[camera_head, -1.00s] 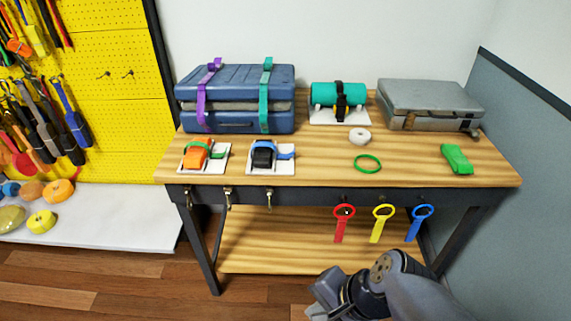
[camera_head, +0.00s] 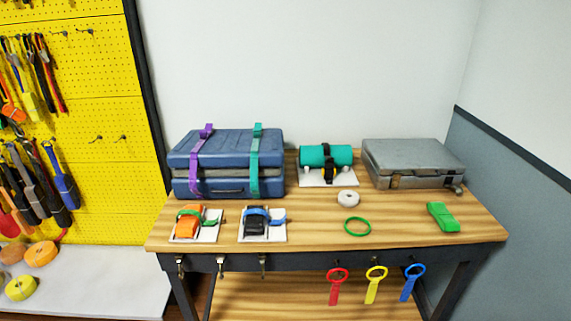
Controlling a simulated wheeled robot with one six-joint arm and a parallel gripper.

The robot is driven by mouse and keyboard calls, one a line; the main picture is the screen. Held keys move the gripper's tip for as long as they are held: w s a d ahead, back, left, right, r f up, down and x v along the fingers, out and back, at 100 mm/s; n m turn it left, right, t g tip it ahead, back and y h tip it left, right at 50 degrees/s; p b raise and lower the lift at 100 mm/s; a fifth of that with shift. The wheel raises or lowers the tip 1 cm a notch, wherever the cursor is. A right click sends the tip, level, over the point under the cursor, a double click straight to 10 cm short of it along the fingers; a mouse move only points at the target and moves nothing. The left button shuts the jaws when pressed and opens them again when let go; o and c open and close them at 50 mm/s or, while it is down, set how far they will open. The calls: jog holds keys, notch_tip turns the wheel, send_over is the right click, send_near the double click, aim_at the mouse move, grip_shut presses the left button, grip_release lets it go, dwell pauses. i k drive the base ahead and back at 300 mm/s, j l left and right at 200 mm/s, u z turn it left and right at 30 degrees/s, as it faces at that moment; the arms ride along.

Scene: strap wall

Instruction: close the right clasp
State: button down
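A grey case (camera_head: 415,160) lies shut at the back right of the wooden workbench. On its front is a brownish left clasp (camera_head: 394,182) close to the case wall. A small right clasp (camera_head: 457,189) shows at the front right corner and seems to stick out from the case. It is too small to tell exactly how it sits. My gripper is not in view.
On the workbench (camera_head: 310,225), a blue strapped case (camera_head: 228,165) stands left and a teal roll (camera_head: 326,156) is in the middle. A white tape roll (camera_head: 348,198), green ring (camera_head: 357,227) and green block (camera_head: 443,217) lie in front. A grey wall panel (camera_head: 510,210) stands right.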

aim_at(458, 189)
jog(key=i+l+z, duration=0.15)
jog(key=z, duration=0.25)
jog(key=i+z, duration=0.6)
jog(key=z, duration=0.2)
